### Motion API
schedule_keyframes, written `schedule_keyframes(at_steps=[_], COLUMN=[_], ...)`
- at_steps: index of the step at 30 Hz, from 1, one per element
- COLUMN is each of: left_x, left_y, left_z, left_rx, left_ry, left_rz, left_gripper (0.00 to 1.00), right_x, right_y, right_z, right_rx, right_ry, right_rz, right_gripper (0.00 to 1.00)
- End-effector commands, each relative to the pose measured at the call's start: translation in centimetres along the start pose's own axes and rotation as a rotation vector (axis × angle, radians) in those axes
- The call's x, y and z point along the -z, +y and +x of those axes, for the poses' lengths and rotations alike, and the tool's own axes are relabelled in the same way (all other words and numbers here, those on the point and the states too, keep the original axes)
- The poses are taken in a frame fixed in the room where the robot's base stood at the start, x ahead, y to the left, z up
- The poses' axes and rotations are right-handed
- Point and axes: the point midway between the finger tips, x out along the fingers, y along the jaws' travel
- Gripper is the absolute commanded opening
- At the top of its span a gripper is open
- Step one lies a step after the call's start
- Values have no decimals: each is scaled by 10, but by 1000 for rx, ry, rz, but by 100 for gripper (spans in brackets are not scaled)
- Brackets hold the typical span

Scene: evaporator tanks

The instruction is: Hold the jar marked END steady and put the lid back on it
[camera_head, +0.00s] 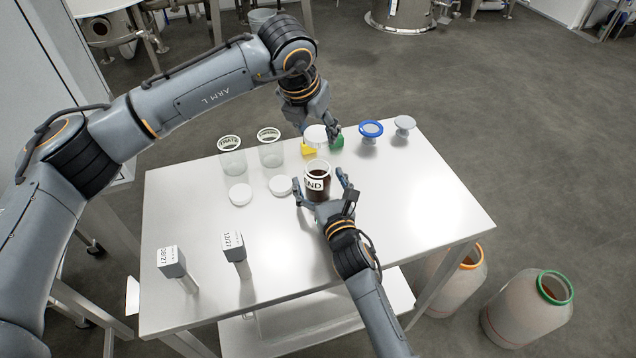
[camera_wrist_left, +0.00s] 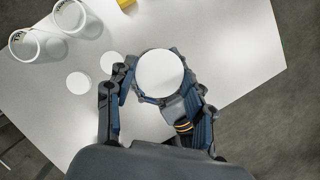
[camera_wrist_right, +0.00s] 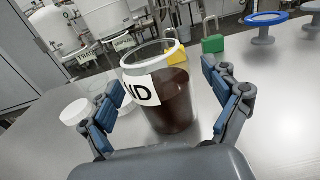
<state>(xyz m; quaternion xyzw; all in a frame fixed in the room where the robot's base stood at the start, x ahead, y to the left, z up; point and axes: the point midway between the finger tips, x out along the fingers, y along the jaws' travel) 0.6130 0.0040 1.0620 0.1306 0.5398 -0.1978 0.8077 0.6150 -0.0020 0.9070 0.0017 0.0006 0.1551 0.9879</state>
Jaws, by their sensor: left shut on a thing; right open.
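The jar marked END (camera_head: 318,187) stands upright and open on the table, with dark contents; it also shows in the right wrist view (camera_wrist_right: 172,98). My right gripper (camera_head: 321,184) is open, with its fingers on either side of the jar. Gaps show between fingers and jar in the right wrist view. My left gripper (camera_head: 318,128) is shut on a white lid (camera_head: 315,134), held above the table and apart from the jar. In the left wrist view the lid (camera_wrist_left: 160,72) is seen flat from above, and the jar is not visible there.
Two clear jars (camera_head: 232,162) (camera_head: 270,154) and two white lids (camera_head: 240,194) (camera_head: 280,185) are to the left. The table's right side is clear.

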Motion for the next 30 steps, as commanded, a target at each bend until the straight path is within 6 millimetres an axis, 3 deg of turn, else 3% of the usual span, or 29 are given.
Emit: schedule_keyframes(at_steps=[5, 17, 23, 30], left_x=[0, 0, 4, 17], left_y=[0, 0, 0, 1], left_z=[0, 0, 9, 41], left_rx=[0, 0, 0, -5], left_ry=[0, 0, 2, -6], left_rz=[0, 0, 0, 1], left_gripper=[44, 44, 44, 44], right_x=[0, 0, 0, 0], right_y=[0, 0, 0, 0], right_z=[0, 0, 0, 0], right_rx=[0, 0, 0, 0], right_ry=[0, 0, 0, 0], right_rz=[0, 0, 0, 0], right_gripper=[86, 5, 4, 4])
